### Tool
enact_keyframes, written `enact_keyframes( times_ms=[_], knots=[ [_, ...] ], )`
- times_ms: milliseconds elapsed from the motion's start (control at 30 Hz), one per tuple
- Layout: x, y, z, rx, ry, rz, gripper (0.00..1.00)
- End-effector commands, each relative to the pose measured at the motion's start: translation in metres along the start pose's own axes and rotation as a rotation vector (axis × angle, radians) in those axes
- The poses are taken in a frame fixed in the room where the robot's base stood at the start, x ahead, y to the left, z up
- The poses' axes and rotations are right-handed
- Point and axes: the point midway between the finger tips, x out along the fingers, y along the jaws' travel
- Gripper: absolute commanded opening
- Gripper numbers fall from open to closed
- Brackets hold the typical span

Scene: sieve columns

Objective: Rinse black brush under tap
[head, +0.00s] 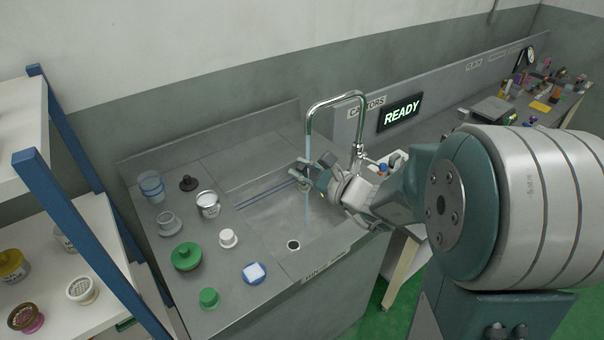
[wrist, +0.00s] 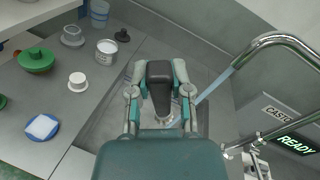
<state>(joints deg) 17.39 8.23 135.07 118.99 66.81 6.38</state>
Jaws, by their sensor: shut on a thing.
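My gripper (wrist: 160,66) is shut on a dark, blocky thing, apparently the black brush (wrist: 159,82), which sits between the two fingers. Its far end and any bristles are hidden. In the head view my gripper (head: 300,170) is over the sink (head: 265,215), below the tap (head: 335,98). A pale blue stream of water (head: 308,145) falls from the spout beside the gripper. The stream (wrist: 216,86) shows just right of the fingers in the wrist view. I cannot tell whether it touches the brush.
A lit READY sign (head: 401,113) is behind the tap.

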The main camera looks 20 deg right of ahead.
Motion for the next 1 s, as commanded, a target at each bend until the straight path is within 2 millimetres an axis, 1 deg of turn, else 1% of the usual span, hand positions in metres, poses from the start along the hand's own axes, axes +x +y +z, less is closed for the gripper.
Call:
enact_keyframes(
  times_ms=[300, 800, 1000],
  knots=[
    [0.013, -0.021, -0.015, 0.003, 0.0, -0.002, 0.0],
    [0.036, -0.048, -0.037, 0.001, 0.001, -0.002, 0.0],
    [0.043, -0.057, -0.043, 0.001, 0.001, -0.001, 0.0]
  ],
)
